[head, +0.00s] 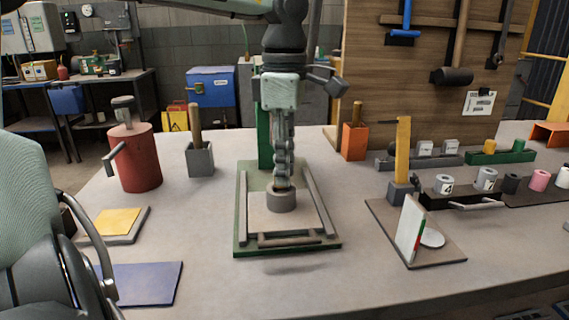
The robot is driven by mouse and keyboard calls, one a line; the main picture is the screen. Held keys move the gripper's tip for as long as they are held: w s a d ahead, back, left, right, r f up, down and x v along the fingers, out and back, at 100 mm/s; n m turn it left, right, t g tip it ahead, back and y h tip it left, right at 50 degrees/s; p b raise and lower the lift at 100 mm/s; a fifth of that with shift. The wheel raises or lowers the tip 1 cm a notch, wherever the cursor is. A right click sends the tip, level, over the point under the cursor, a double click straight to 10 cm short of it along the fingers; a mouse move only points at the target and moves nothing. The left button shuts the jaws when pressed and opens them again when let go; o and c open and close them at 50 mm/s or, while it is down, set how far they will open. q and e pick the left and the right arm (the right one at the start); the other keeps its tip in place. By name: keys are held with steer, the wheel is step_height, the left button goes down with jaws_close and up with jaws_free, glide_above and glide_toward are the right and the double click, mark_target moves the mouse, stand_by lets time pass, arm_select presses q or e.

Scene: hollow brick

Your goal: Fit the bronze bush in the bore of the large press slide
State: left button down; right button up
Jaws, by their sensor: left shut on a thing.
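My left gripper (283,178) points straight down over the green-framed press (243,225). Its fingers are shut on the bronze bush (282,186), of which only a small brownish part shows at the fingertips. Directly below is a short grey cylinder (280,201), apparently the large press slide, standing on the pale plate of the press. The bush is at the top of this cylinder. The fingers hide the bore, so I cannot tell whether the bush is above it or partly in it. My right gripper is not in view.
A red can (136,160), a grey holder (200,160) and an orange holder (354,141) stand around the press. A board with a white upright panel (410,229) is at right, with several small cylinders behind. A blue mat (147,284) lies front left. The front middle is clear.

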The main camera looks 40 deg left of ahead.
arm_select(q)
steer(key=shift+f+b, duration=0.65)
steer(key=shift+f, duration=0.2)
steer(key=c, duration=1.3)
jaws_free()
steer(key=shift+o, duration=0.2)
steer(key=shift+r, duration=0.1)
step_height(320, 180, up, 12)
